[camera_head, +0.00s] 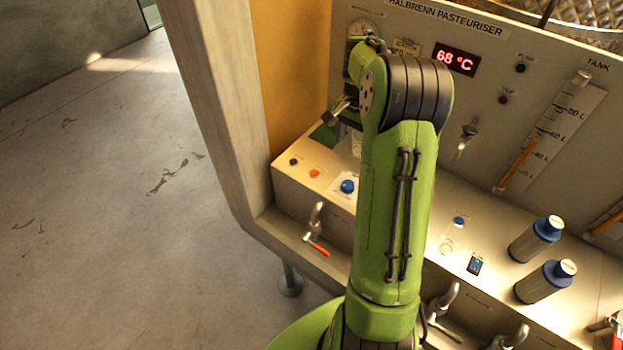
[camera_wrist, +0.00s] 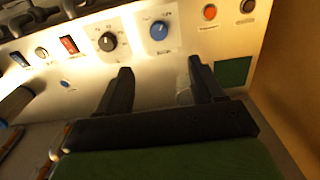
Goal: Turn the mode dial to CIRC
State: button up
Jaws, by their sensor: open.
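In the wrist picture the left fingertip is below the black dial; no contact shows.
A red rocker switch (camera_wrist: 69,44) and a white button (camera_wrist: 41,53) are left of the dial. An orange button (camera_head: 314,173) and a black button (camera_head: 294,161) lie left of the blue knob. Two blue-capped bottles (camera_head: 538,238) (camera_head: 546,281) stand on the ledge at right.

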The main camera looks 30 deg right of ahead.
aim_at(348, 184)
jog(key=f, duration=1.6)
jog(key=shift+s+d+f, duration=0.1)
jog(key=shift+d+f, duration=0.15)
jog(key=shift+c, duration=0.3)
jog(key=c, duration=1)
